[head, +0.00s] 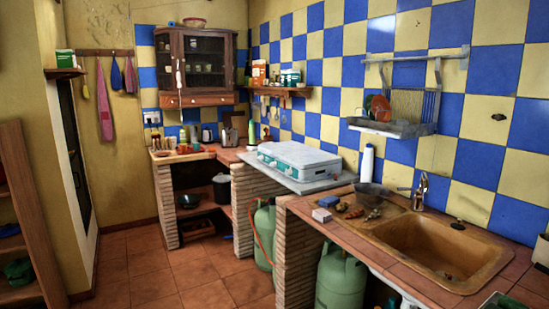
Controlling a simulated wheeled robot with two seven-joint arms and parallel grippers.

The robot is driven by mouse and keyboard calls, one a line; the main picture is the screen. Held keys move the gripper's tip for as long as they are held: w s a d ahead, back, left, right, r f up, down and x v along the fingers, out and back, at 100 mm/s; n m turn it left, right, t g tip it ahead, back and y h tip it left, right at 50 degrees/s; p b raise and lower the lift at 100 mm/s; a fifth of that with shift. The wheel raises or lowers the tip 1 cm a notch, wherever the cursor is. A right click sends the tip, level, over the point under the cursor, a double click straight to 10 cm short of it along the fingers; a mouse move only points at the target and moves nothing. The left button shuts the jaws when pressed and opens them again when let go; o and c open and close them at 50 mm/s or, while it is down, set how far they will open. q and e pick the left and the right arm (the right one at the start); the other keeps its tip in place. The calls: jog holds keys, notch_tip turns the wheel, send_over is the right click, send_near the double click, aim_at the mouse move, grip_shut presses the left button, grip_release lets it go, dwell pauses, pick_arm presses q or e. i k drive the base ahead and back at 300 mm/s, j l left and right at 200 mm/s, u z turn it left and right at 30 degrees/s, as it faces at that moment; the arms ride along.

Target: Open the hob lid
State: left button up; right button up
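The hob (284,166) sits on a grey slab on the brick counter, near the middle of the head view. Its pale, whitish lid (299,154) looks flat and shut over the top. The front side of the hob is light with teal parts. Neither of my grippers shows in the head view, so nothing of mine is seen near the hob.
Right of the hob are a dark pot (371,196), a sink (437,247) with a tap (420,191), and small items on the counter. Green gas bottles (341,279) stand below. A dish rack (398,127) hangs on the wall. The tiled floor (180,277) at left is clear.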

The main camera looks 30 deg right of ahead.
aim_at(301, 156)
jog(key=i+z, duration=0.15)
jog(key=z, duration=0.3)
jog(key=i, duration=2.1)
